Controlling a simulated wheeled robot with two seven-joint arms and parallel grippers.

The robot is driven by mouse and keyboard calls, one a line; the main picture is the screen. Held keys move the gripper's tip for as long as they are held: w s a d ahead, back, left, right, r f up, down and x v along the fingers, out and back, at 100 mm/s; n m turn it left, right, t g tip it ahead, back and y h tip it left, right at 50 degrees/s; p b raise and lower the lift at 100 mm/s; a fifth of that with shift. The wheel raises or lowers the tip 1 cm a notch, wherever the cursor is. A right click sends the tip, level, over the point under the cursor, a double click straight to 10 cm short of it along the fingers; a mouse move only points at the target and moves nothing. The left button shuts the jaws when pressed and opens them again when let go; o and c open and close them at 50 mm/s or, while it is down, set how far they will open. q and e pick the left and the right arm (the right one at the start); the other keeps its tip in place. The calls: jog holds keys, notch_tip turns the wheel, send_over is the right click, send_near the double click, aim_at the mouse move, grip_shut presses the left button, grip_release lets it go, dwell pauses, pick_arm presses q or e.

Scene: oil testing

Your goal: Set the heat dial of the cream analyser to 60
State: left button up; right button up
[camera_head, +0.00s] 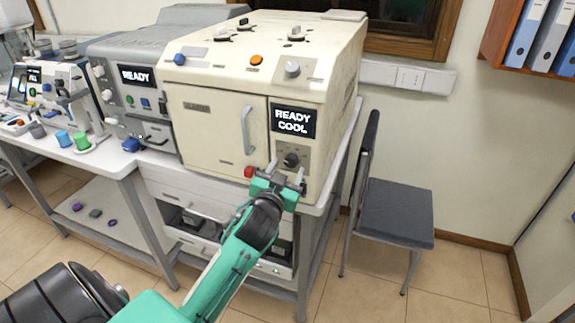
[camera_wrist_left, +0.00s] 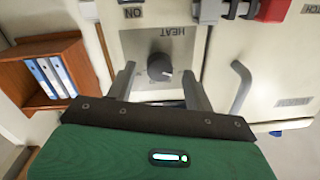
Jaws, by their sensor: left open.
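The cream analyser (camera_head: 215,125) stands on the bench, and its screen (camera_head: 294,121) reads READY COOL. Its dark round heat dial (camera_head: 291,160) is on the front panel below the screen. In the left wrist view, upside down, the dial (camera_wrist_left: 160,67) sits on a grey plate marked HEAT, with a pale pointer line. My left gripper (camera_head: 286,174) is open in front of the panel. In the wrist view its fingers (camera_wrist_left: 159,73) flank the dial, with a visible gap on each side. I cannot tell the depth to the dial. My right gripper is not in view.
The door handle (camera_head: 246,130) stands out from the front. A grey analyser (camera_head: 130,50) is to the left. A chair (camera_head: 395,212) stands right of the bench, with open floor in front.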

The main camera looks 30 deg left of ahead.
pick_arm(q)
jog(key=shift+w+a, duration=0.15)
jog(key=shift+w, duration=0.5)
jog(key=shift+c, duration=1.1)
jog(key=c, duration=0.8)
jog(key=shift+o, duration=0.2)
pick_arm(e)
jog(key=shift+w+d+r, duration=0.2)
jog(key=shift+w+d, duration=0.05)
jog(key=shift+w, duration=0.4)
